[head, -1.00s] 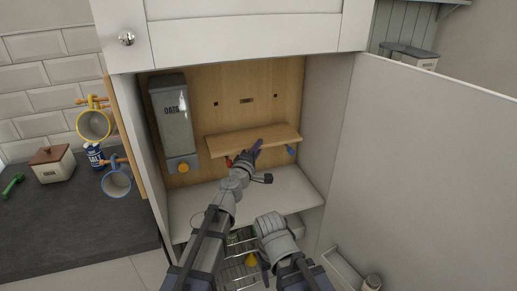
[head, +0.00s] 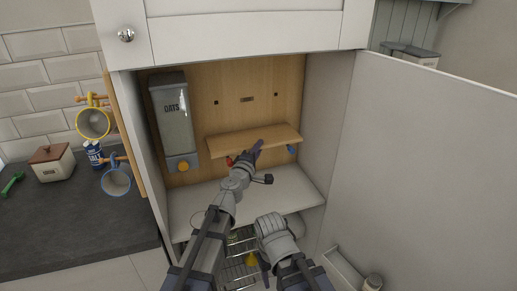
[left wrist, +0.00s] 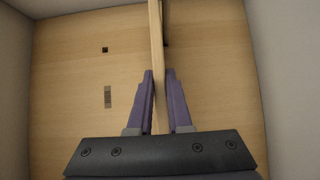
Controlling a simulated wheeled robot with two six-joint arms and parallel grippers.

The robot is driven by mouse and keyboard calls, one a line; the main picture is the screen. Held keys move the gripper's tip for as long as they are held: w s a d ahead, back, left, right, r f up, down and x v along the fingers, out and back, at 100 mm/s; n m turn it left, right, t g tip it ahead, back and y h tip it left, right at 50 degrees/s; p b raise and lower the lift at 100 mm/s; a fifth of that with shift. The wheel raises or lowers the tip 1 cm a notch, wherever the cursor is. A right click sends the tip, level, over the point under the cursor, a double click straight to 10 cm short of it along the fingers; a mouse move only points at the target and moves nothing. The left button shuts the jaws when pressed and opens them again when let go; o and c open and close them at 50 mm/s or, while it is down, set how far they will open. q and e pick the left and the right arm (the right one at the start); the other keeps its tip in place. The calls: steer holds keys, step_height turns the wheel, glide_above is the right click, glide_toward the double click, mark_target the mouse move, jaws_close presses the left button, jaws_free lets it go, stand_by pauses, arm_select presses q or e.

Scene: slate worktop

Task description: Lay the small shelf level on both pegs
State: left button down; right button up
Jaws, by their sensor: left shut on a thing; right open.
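The small wooden shelf (head: 232,144) is inside the cupboard, in front of its wooden back panel. My left gripper (head: 257,147) is shut on the shelf's front edge, right of its middle. In the left wrist view the shelf (left wrist: 156,50) shows edge-on between the purple fingers (left wrist: 158,90). A red peg (head: 229,161) shows under the shelf's left part, partly hidden by my arm. A blue peg (head: 291,148) shows under its right end. I cannot tell whether the shelf touches either peg. My right gripper (head: 265,271) is low in front of the cupboard, open and away from the shelf.
A tall grey OATS dispenser (head: 175,120) stands close to the shelf's left end. The cupboard floor (head: 295,190) below is mostly clear. The open door (head: 430,160) bounds the right. Mugs (head: 93,123) hang on the left, outside. A wire rack (head: 240,270) is below.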

arm_select(q)
steer(key=shift+c, duration=0.6)
jaws_free()
stand_by(0.3)
steer(key=shift+f, duration=0.1)
stand_by(0.3)
steer(key=shift+s, duration=0.15)
steer(key=s+d, duration=0.2)
steer(key=s, duration=0.6)
steer(key=shift+s+d, duration=0.15)
steer(key=shift+d, duration=0.25)
stand_by(0.9)
